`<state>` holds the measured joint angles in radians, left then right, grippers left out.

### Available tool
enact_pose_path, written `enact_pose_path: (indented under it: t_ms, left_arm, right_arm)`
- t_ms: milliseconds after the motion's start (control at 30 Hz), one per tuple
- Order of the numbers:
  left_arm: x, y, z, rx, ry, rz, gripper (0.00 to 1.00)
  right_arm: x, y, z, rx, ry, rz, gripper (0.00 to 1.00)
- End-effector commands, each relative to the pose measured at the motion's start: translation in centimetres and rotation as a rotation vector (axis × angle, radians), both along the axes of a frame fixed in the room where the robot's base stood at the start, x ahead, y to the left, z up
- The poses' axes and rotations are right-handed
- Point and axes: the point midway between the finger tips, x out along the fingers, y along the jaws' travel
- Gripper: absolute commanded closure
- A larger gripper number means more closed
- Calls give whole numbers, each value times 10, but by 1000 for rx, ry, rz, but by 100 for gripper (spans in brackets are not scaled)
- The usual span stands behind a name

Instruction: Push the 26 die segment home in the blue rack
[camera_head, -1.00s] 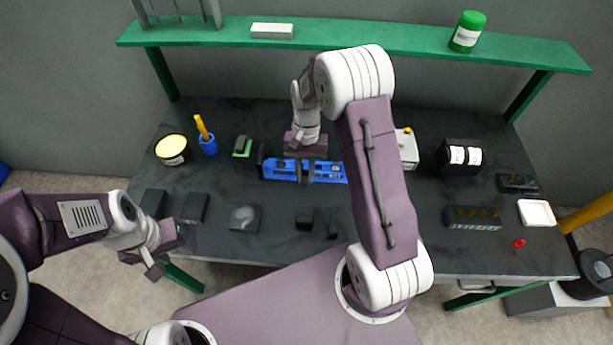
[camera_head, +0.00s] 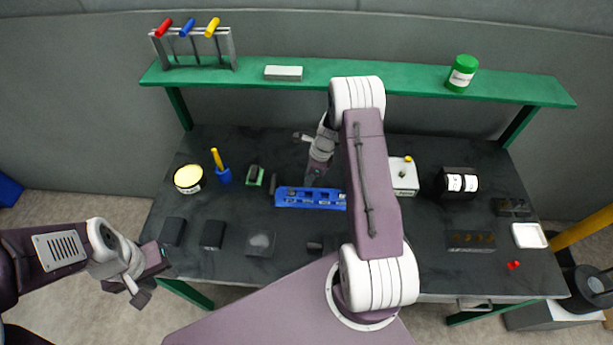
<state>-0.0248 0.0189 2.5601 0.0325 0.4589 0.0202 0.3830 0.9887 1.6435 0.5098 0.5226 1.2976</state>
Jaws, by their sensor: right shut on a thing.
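The blue rack (camera_head: 296,197) lies on the dark bench near its middle, with small grey pieces in its slots. The numbers on the pieces are too small to read, so I cannot tell which is the 26 die segment. My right gripper (camera_head: 311,180) is shut at the rack's back edge, tilted. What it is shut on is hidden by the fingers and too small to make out. My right forearm covers the rack's right end. My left gripper (camera_head: 128,292) is open and empty, off the bench's front left corner.
A yellow-topped tin (camera_head: 188,179), a blue cup (camera_head: 224,177) and a green-based block (camera_head: 254,176) stand left of the rack. Dark blocks (camera_head: 212,235) line the front. A white box (camera_head: 404,178) and black holder (camera_head: 457,184) stand right. A green shelf (camera_head: 350,75) spans behind.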

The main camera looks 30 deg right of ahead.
Motion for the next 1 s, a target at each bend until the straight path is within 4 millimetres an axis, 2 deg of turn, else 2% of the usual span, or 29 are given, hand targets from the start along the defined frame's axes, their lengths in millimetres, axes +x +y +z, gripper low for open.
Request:
enact_pose_path:
  t_ms: [167, 700, 1000]
  left_arm:
    - [0, 0, 5, 0, 0, 0, 64]
    - [0, 0, -39, 0, 0, 0, 64]
    - [0, 0, -40, 0, 0, 0, 64]
  right_arm:
    - [0, 0, 2, -1, 2, 0, 100]
    - [-1, 0, -55, -2, 1, 3, 100]
    - [0, 0, -57, -2, 1, 3, 100]
